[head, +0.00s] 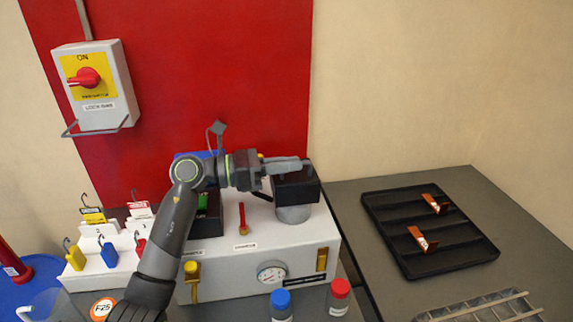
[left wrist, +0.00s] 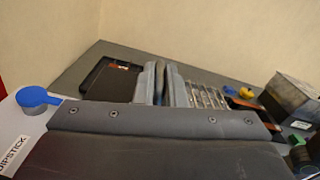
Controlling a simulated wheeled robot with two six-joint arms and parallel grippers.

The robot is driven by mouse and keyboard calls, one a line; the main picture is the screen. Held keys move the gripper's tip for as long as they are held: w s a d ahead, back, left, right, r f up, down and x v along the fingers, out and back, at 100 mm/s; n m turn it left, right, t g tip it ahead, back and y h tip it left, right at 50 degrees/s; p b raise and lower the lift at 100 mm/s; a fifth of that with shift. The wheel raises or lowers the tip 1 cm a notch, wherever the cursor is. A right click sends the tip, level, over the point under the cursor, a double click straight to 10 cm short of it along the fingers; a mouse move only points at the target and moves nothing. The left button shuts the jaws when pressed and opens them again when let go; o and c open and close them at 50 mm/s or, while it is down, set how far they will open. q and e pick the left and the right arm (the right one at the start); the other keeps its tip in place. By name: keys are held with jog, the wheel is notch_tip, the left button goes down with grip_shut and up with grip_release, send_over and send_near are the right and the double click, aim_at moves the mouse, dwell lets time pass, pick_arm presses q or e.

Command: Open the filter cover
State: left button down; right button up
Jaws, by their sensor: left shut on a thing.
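A black box-shaped part (head: 297,188), which looks like the filter cover, sits on a short grey cylinder (head: 293,213) at the right end of the white machine (head: 325,232). My left gripper (head: 304,163) reaches in from the left, level, with its fingers at the top of the black part. In the left wrist view the fingers (left wrist: 160,84) are close together with a thin dark piece between them. The gripper is shut on this piece, which seems to belong to the cover. The fingers hide part of the cover's top, so its opening angle cannot be told. My right gripper is not in view.
A red dipstick handle (head: 243,219) stands left of the cover. A blue-capped bottle (head: 281,300) and a red-capped bottle (head: 340,289) stand in front. A black tray (head: 405,258) with copper pieces lies right. A lockout switch box (head: 98,87) hangs on the wall.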

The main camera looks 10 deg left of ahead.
pick_arm(q)
jog(key=w+r+n, duration=0.1)
jog(key=w+a+r+n+p, duration=0.1)
jog(key=n, duration=0.1)
jog(key=shift+w, duration=0.3)
jog(key=n, duration=0.1)
jog(key=w, duration=0.1)
jog(key=w+n, duration=0.1)
jog(key=shift+w+a+r+n+p, duration=0.2)
jog(key=shift+a+r+n+p, duration=0.1)
jog(key=shift+a+p, duration=0.1)
jog(key=shift+w+a+n, duration=0.1)
jog(key=shift+w+n, duration=0.5)
